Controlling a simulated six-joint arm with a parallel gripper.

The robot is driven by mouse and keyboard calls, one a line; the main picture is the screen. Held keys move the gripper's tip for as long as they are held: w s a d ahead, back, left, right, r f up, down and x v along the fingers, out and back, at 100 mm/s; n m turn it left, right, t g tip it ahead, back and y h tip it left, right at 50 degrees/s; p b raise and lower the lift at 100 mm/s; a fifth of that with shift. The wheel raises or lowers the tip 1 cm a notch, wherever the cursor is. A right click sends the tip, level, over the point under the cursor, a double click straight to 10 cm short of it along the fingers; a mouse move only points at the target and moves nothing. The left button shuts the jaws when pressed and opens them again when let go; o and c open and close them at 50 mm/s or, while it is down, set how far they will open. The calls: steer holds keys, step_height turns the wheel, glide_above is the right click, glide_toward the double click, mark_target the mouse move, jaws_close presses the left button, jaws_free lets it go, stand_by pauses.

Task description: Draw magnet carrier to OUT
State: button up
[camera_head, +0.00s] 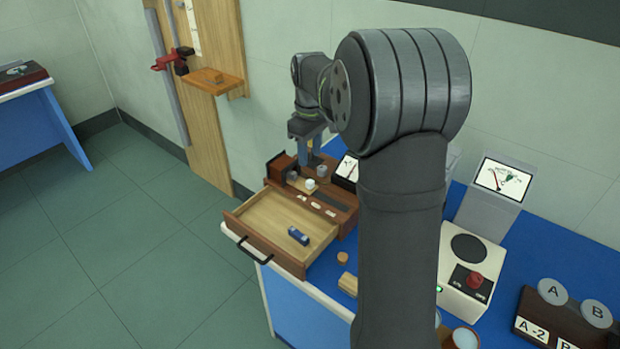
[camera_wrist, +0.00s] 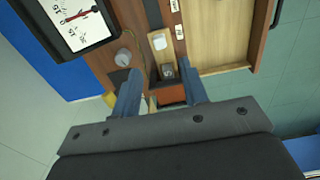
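A brown wooden spectrometer unit (camera_head: 345,197) with a long dark slot and small white labels stands on the blue bench. A small white-topped piece (camera_head: 310,184) sits at the slot's far end, perhaps the magnet carrier; the wrist view shows it too (camera_wrist: 159,41), with a dark metallic block (camera_wrist: 167,72) just below it. The label text is too small to read. My gripper (camera_head: 311,155) is open above that end of the unit. In the wrist view its fingers (camera_wrist: 159,75) stand apart, either side of the dark block, with no visible grip; contact cannot be told.
A grey knob (camera_wrist: 123,57) sits close beside the left finger. A drawer (camera_head: 262,226) stands open in front, holding a small blue item (camera_head: 298,236). A dark red block (camera_head: 281,167) is at the unit's far end. A meter screen (camera_wrist: 80,22) stands alongside.

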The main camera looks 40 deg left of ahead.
mark_target(310, 181)
step_height(310, 181, down, 9)
steer(key=shift+f, duration=0.1)
stand_by(0.3)
jaws_close()
